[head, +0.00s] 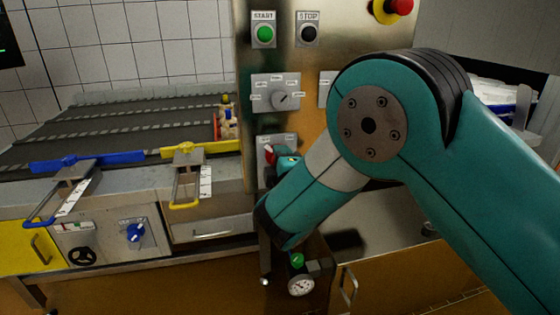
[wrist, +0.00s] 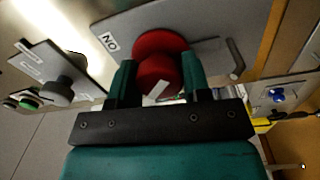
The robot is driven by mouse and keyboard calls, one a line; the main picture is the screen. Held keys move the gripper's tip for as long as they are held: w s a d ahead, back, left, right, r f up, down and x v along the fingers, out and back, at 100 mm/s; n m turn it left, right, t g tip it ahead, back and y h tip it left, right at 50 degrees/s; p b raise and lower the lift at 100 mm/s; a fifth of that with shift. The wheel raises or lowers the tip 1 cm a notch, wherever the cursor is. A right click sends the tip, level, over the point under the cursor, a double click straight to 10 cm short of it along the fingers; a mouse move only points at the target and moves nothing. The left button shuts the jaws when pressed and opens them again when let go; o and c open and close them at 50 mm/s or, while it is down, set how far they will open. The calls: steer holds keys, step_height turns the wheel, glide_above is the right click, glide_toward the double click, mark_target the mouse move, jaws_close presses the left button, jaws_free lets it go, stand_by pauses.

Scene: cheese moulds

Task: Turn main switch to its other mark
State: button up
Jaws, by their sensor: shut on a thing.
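The main switch (wrist: 162,42) is a round red knob on a grey plate (wrist: 215,30) in the wrist view. A white mark shows on the red part between my fingers, towards the wrist. An ON label (wrist: 110,41), seen turned around, is on the plate beside the knob. My gripper (wrist: 158,78) has one finger on each side of the knob and is shut on it. In the head view a bit of the red knob (head: 270,153) shows at the cabinet, beside my gripper (head: 287,162). My arm hides much of the plate there, and the knob's other mark cannot be made out.
Above are a selector knob (head: 281,100), a green START button (head: 264,34), a black STOP button (head: 309,34) and a red emergency button (head: 400,6). A blue knob (head: 134,232) is lower left, a gauge (head: 301,285) below. A short grey rod (wrist: 235,60) sticks out near the switch.

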steer(key=o, duration=0.9)
steer(key=b+v, duration=1.1)
steer(key=v, duration=0.6)
steer(key=shift+s, duration=0.25)
